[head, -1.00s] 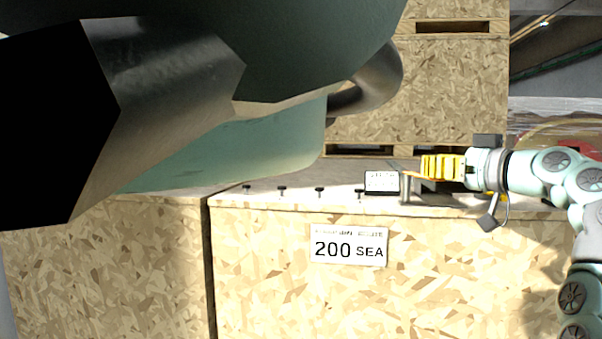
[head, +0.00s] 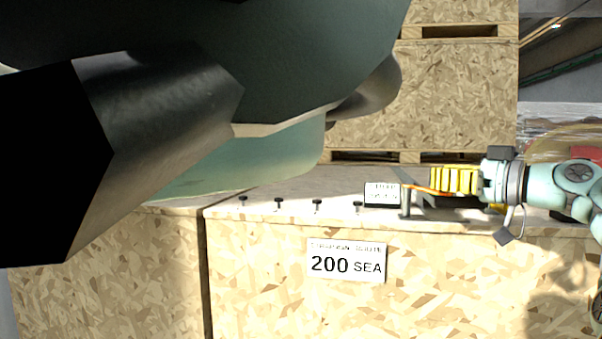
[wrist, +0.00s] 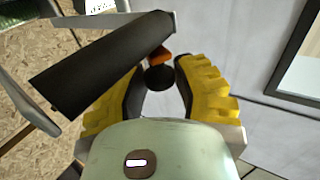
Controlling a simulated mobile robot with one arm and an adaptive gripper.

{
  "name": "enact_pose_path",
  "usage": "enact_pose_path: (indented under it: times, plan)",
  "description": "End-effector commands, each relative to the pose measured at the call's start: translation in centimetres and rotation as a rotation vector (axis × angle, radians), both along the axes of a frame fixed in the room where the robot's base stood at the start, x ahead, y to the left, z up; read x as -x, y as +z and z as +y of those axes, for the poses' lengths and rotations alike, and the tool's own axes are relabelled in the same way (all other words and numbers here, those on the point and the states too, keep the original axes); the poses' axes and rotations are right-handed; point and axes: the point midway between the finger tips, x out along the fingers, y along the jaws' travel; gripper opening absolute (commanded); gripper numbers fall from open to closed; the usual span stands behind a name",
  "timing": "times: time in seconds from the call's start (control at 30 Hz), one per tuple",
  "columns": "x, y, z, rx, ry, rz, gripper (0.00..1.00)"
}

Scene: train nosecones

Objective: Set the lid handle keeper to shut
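My gripper (head: 432,180) has yellow fingers and is above the right part of the crate top in the head view. In the wrist view my gripper (wrist: 155,72) is open, its fingers apart on either side of a dark round knob (wrist: 160,78) with an orange piece (wrist: 159,54) behind it. Gaps show beside the knob. A thin orange strip (head: 422,188) runs from a short metal post (head: 405,202) to below the fingers in the head view. A black cylinder (wrist: 95,65) lies slanted across the upper left of the wrist view. I cannot tell which part is the keeper, or its setting.
A wooden crate (head: 270,285) carries a "200 SEA" label (head: 346,260). Several small black pegs (head: 317,205) and a small white sign block (head: 382,194) stand along its front edge. Stacked crates (head: 455,95) are behind. My large dark body parts cover the upper left.

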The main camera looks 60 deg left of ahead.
Motion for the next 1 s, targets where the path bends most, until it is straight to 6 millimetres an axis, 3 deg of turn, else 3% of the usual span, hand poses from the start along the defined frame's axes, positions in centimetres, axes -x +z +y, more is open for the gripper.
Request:
enact_pose_path:
  times: [0.27, 0.6, 0.77, 1.0]
  plan:
    - [-0.1, -0.1, 0.0, 0.005, -0.002, 0.002, 0.56]
    - [-0.2, -0.2, -0.4, 0.007, -0.004, 0.005, 0.57]
    - [-0.7, -0.3, -2.5, 0.007, -0.007, 0.005, 0.57]
    - [-1.5, -0.3, -7.6, 0.007, -0.009, 0.005, 0.57]
